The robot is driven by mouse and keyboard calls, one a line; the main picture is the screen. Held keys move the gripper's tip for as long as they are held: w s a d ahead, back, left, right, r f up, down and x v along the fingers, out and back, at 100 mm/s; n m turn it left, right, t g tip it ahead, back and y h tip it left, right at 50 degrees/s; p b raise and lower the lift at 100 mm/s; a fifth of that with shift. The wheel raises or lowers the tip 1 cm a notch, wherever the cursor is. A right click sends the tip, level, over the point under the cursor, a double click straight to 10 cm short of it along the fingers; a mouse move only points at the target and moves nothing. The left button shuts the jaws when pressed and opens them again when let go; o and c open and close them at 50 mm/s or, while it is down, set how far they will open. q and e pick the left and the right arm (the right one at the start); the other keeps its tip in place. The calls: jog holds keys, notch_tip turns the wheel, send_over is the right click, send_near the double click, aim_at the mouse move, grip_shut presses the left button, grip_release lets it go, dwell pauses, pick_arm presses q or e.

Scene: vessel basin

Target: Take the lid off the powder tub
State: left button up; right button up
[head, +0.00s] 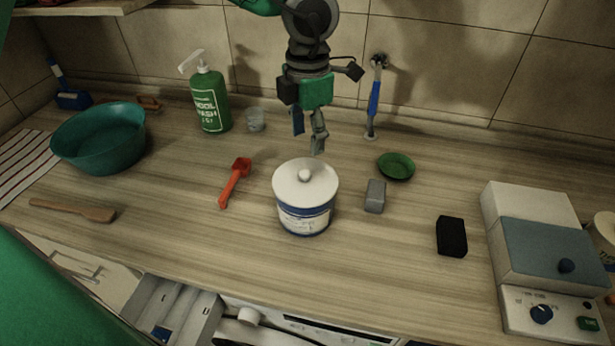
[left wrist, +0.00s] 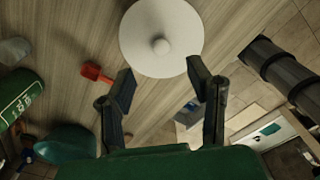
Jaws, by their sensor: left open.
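The powder tub (head: 304,215) stands upright on the wooden counter, white with a blue band and printed label. Its round white lid (head: 290,184) with a small knob (head: 305,175) sits on top. In the left wrist view the lid (left wrist: 180,52) and its knob (left wrist: 160,46) show ahead of the fingers. My left gripper (head: 308,145) hangs fingers down just behind and above the tub, open and empty, apart from the lid. It also shows in the left wrist view (left wrist: 162,88) with its two fingers spread. My right gripper is not in view.
A red scoop (head: 235,183) lies left of the tub; a grey block (head: 375,196) and green dish (head: 396,166) lie right. A black block (head: 452,237) and a boxy appliance (head: 548,255) are farther right. A green pump bottle (head: 208,98) and teal basin (head: 99,139) stand at left.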

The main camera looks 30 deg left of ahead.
aim_at(306, 173)
pick_arm(q)
notch_tip(306, 173, down, 9)
jog(key=shift+f+p, duration=0.2)
jog(key=shift+p, duration=0.35)
jog(key=shift+s, duration=0.1)
jog(key=shift+c, duration=0.4)
jog(key=c, duration=0.9)
